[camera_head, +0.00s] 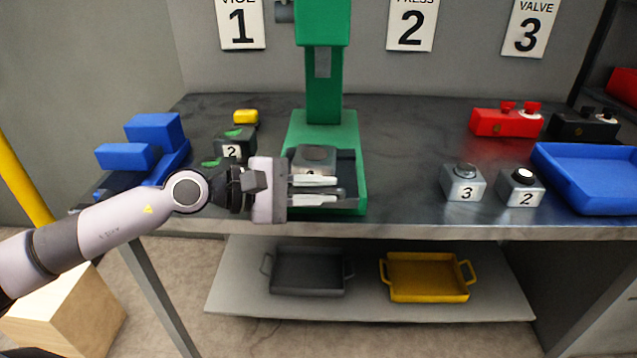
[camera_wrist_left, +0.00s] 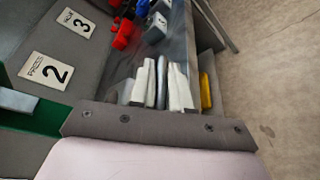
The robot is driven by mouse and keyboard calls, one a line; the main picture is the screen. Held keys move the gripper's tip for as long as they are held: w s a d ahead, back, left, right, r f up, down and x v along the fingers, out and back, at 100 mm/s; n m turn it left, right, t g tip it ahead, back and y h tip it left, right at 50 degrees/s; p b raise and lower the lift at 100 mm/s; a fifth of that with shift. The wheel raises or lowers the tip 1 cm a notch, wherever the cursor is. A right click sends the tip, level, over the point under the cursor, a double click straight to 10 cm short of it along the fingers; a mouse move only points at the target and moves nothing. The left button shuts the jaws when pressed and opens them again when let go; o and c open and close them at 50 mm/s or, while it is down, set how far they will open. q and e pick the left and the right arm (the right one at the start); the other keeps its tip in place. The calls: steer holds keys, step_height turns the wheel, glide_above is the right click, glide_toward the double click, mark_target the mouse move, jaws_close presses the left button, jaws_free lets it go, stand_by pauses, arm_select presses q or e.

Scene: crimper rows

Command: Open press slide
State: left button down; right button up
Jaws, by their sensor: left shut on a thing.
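The green press (camera_head: 324,85) stands at the middle of the bench, behind my left gripper. Its dark slide (camera_head: 348,166) sits in the green base, with a grey numbered block (camera_head: 313,155) on it. My left gripper (camera_head: 325,190) reaches in from the left at the front of the base. Its two pale fingers are closed around a thin grey bar, which looks like the slide's handle; the bar also shows between the fingers in the left wrist view (camera_wrist_left: 161,80). The fingers partly hide the handle and the slide's front. My right gripper is not in view.
Left of the press are blue blocks (camera_head: 153,133) and a dark numbered box (camera_head: 235,143). To the right are two grey button boxes (camera_head: 463,183), a red box (camera_head: 505,122) and a blue tray (camera_head: 590,180). A lower shelf holds a dark tray (camera_head: 307,272) and a yellow tray (camera_head: 428,278).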

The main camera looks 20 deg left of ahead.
arm_select(q)
steer(key=shift+s, duration=0.15)
steer(key=c, duration=1.2)
jaws_free()
steer(key=shift+o, duration=0.2)
steer(key=shift+a, duration=0.1)
steer(key=b+v, duration=0.3)
steer(key=v, duration=0.4)
steer(key=shift+s, duration=0.1)
